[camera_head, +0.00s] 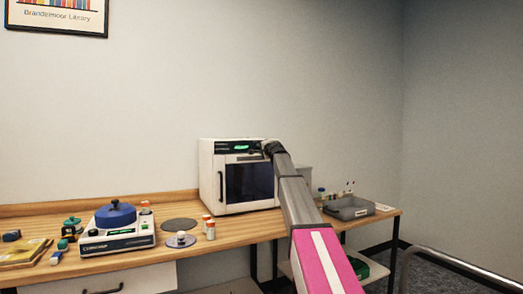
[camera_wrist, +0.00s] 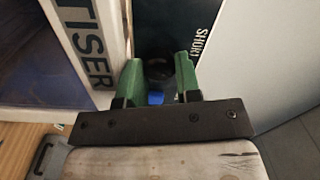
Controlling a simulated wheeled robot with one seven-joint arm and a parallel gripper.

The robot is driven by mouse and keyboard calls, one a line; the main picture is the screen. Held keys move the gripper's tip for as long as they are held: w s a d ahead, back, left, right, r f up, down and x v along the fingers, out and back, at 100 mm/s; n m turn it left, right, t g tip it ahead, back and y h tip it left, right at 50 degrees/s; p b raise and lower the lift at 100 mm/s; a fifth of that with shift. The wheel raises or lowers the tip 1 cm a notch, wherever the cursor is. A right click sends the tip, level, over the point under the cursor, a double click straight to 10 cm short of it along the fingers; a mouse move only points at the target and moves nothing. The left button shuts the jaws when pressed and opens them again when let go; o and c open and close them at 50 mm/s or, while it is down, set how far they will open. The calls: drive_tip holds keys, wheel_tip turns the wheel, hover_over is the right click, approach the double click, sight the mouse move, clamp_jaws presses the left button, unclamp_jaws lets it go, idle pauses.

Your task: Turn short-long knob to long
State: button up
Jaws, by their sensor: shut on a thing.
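The short-long knob (camera_wrist: 157,68) is a dark round shape on a dark panel marked "SHORT" (camera_wrist: 201,42) in the wrist view. My gripper (camera_wrist: 158,80) has its two green fingers on either side of the knob and is shut on it. A small blue patch shows between the fingers, just below the knob. The knob's pointer and the "long" mark cannot be made out. In the head view the panel belongs to a white box-shaped machine (camera_head: 208,178) with a dark window; my arm's end is at its upper right front, hiding the knob.
The wooden bench (camera_head: 150,262) also holds a white device with a blue lid (camera_head: 115,216), orange-capped bottles (camera_head: 209,228), a dark disc (camera_head: 181,224) and a grey tray (camera_head: 348,208) to the right. A metal rail (camera_head: 465,265) stands at the lower right.

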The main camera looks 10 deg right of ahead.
idle(0.4)
drive_tip(key=o, duration=0.9)
drive_tip(key=shift+f, duration=0.1)
drive_tip(key=shift+s, duration=0.15)
